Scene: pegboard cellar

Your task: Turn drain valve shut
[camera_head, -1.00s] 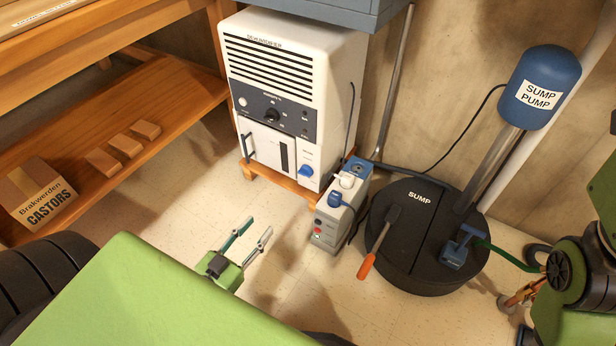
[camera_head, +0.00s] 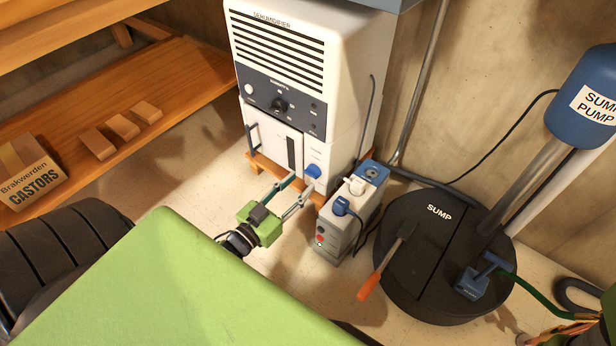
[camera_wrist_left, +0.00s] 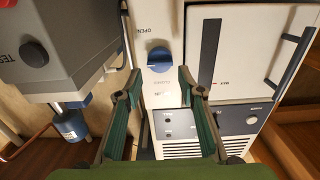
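The drain valve is a blue knob (camera_head: 313,171) low on the front of the white dehumidifier (camera_head: 352,55). In the left wrist view the knob (camera_wrist_left: 160,60) sits on a white panel with small lettering above and below it. My left gripper (camera_head: 296,187) is open and empty, close in front of the knob. In the left wrist view its two green fingers (camera_wrist_left: 158,84) stand apart, with the knob between and just beyond the tips; I see no contact.
The black sump lid (camera_head: 440,250) carries an orange-handled tool (camera_head: 369,286). A wooden shelf (camera_head: 170,90) is at left. Bare floor (camera_head: 190,170) lies left of the gripper.

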